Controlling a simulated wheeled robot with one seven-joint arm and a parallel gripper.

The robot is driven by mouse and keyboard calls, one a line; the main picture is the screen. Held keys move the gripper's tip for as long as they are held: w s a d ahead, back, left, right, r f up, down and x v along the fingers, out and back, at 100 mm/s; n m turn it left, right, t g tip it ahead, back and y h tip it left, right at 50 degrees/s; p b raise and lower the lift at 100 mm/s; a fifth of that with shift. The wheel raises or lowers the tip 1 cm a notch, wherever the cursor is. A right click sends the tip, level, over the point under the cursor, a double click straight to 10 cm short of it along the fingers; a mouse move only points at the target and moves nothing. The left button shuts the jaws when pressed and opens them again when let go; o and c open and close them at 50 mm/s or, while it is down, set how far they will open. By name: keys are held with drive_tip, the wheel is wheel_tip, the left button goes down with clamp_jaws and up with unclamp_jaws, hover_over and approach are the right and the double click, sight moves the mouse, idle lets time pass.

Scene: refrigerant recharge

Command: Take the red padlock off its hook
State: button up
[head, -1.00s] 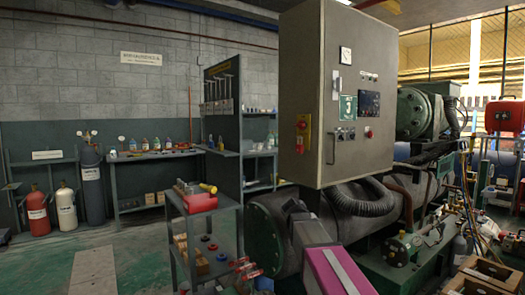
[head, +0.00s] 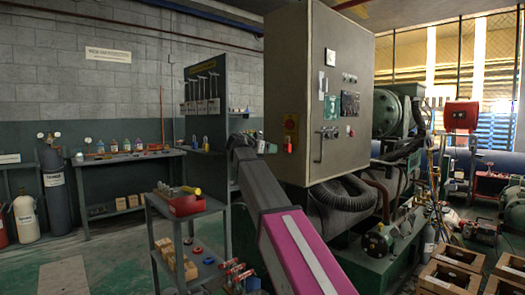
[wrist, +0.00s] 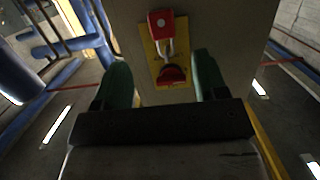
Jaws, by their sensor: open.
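The red padlock (wrist: 160,20) hangs by its pale shackle at a yellow plate on the grey cabinet's side. A dark red switch knob (wrist: 172,75) sits on the same plate, by the shackle. In the head view the padlock (head: 289,145) shows small below the knob on the yellow plate (head: 291,122). My gripper (wrist: 160,60) is open, its two green fingers apart and empty. In the wrist view, the shackle and knob appear between the fingers, and the padlock body lies above the fingertips. The fingers do not appear to touch it. The hook itself cannot be made out.
The grey control cabinet (head: 330,90) stands above green machinery. A cart (head: 190,225) with a red box stands to the left of my arm. A tool panel (head: 205,100) is behind it. Wooden crates (head: 450,278) lie at the lower right. Green floor is open at the left.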

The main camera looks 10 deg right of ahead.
sight(286, 146)
drive_tip(key=x, duration=0.3)
drive_tip(key=r+x, duration=0.1)
drive_tip(key=x, duration=0.3)
drive_tip(key=r+x, duration=0.1)
drive_tip(key=x, duration=0.3)
drive_tip(key=shift+w+d, duration=0.1)
drive_tip(key=c, duration=0.8)
drive_tip(key=shift+r, duration=0.15)
drive_tip(key=shift+r, duration=0.75)
drive_tip(key=f+v, duration=0.1)
drive_tip(key=v, duration=0.7)
drive_tip(key=shift+s+a+f, duration=0.2)
drive_tip(key=shift+a+f, duration=0.05)
drive_tip(key=shift+f, duration=0.05)
